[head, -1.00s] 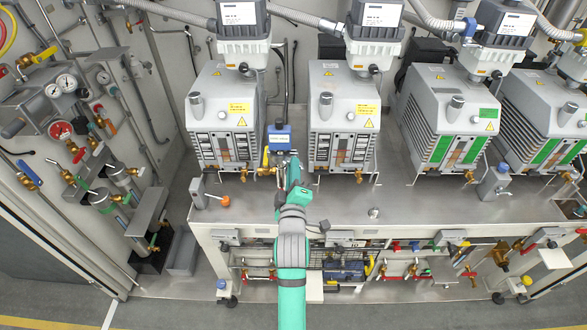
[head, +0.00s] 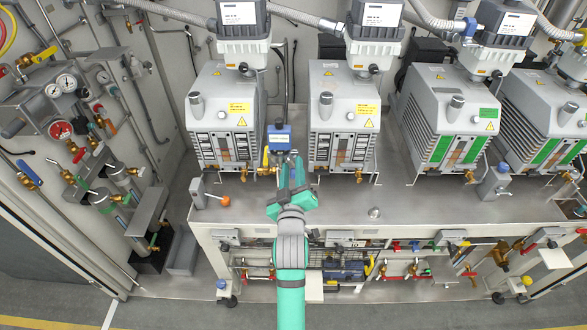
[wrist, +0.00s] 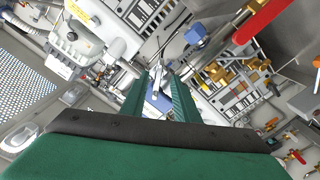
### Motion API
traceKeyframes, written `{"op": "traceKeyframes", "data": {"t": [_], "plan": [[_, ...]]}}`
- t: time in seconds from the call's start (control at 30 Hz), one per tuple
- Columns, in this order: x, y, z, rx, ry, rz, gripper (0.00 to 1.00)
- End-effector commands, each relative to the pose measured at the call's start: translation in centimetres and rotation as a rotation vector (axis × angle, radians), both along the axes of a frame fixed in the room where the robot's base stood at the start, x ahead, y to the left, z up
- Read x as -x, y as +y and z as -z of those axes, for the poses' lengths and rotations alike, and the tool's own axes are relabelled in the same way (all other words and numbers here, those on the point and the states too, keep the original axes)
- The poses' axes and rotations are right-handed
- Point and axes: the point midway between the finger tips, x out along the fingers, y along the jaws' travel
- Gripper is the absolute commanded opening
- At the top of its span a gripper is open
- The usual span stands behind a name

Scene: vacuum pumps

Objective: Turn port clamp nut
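My gripper (head: 290,172) reaches up over the bench between the two left pumps, just in front of the blue-topped fitting (head: 279,138). In the wrist view its two green fingers (wrist: 161,78) stand apart, with a gap between them. A small silver part (wrist: 156,88) shows in that gap, with blue beneath it; I cannot tell whether it is the port clamp nut or whether the fingers touch it. The blue fitting (wrist: 196,33) also shows beyond the fingertips in the wrist view. The clamp nut itself is not clearly made out in the head view.
Grey vacuum pumps (head: 225,118) and (head: 343,120) stand either side of my gripper, with brass valves at their feet. A valve with an orange knob (head: 224,201) stands at the bench's left. The bench top (head: 420,205) is mostly clear to the right. Gauges and pipes line the left wall.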

Motion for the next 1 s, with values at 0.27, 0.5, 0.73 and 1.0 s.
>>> {"op": "traceKeyframes", "data": {"t": [0.27, 0.5, 0.73, 1.0], "plan": [[0.9, -0.6, 0.0, 0.0, 0.001, 0.008, 0.28], [1.7, -0.7, 0.0, 0.0, -0.001, 0.008, 0.28], [1.7, -0.5, 0.0, 0.0, 0.0, 0.006, 0.28], [2.7, -0.5, 0.0, 0.0, 0.0, 0.004, 0.28]]}}
